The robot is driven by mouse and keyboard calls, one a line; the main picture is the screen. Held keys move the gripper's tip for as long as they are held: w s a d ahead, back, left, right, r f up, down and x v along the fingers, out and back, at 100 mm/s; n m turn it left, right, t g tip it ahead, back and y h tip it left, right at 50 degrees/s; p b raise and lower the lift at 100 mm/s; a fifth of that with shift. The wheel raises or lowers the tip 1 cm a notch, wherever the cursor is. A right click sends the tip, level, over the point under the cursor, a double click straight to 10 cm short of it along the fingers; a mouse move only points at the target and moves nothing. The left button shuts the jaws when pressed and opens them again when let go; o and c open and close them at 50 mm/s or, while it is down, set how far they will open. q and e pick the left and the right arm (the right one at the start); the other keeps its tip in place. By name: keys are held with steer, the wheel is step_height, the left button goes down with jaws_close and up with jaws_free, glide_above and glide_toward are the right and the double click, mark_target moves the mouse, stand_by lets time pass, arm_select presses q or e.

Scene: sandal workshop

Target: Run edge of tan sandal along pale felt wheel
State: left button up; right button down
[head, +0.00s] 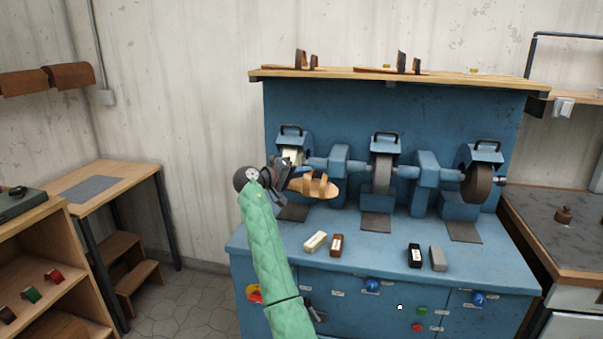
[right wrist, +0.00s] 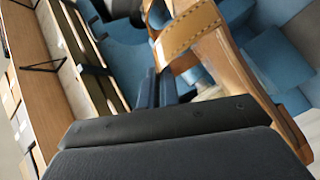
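The tan sandal (head: 322,188) is held in front of the left grinding station, above the blue bench, with its sole lengthwise and its straps up. My right gripper (head: 292,178), at the end of the green-sleeved arm, is shut on its left end. In the right wrist view the sandal's stitched strap (right wrist: 188,36) and sole edge (right wrist: 262,92) show beyond the dark gripper parts. The pale felt wheel (head: 290,155) is the leftmost wheel, just behind and above the gripper and sandal. It is partly hidden, and I cannot tell whether the sandal touches it. My left gripper is not in view.
A grey wheel (head: 382,174) and a dark wheel (head: 477,184) stand farther right on the blue bench (head: 375,240). Several small blocks, including a white one (head: 315,242), lie along its front. A wooden shelf (head: 350,73) with sandals runs above.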

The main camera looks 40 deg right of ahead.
mark_target(322, 184)
steer(key=shift+s+d+f+p, duration=0.1)
steer(key=shift+s+d+p, duration=0.2)
steer(key=shift+s+d, duration=2.1)
stand_by(4.0)
steer(key=shift+a, duration=0.1)
steer(key=shift+s+a+f, duration=0.2)
steer(key=shift+s+a, duration=0.3)
steer(key=shift+a, duration=0.05)
steer(key=s+a+f, duration=0.1)
steer(key=s+a, duration=0.2)
steer(key=a, duration=0.1)
steer(key=shift+s+a+f, duration=0.2)
steer(key=shift+s+f, duration=0.05)
steer(key=shift+s, duration=0.15)
stand_by(0.5)
